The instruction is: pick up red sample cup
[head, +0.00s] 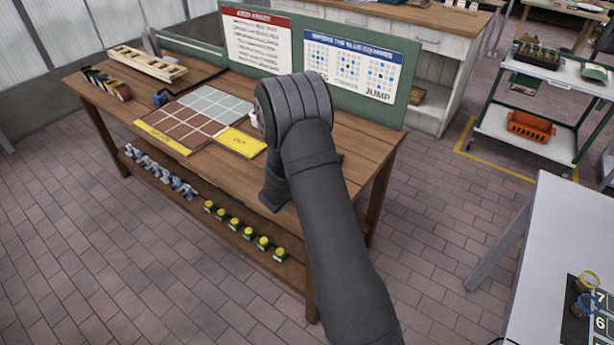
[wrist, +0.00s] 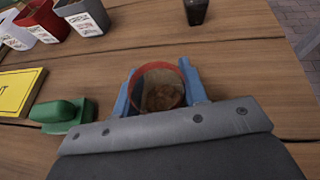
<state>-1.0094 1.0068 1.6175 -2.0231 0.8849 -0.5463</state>
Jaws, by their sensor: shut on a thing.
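The red sample cup (wrist: 161,92) has a red rim and brown contents. It shows in the wrist view between the two blue fingers of my gripper (wrist: 159,74), which is shut on it. The cup is above or on the wooden table; I cannot tell whether its base touches the wood. In the head view my dark arm reaches over the table (head: 345,165) and hides the gripper and the cup.
In the wrist view, several labelled pots, among them a red-brown one (wrist: 40,18) and a grey one (wrist: 84,14), stand at upper left. A small black pot (wrist: 196,10) stands at the top. A green object (wrist: 62,113) and a yellow card (wrist: 18,92) lie left.

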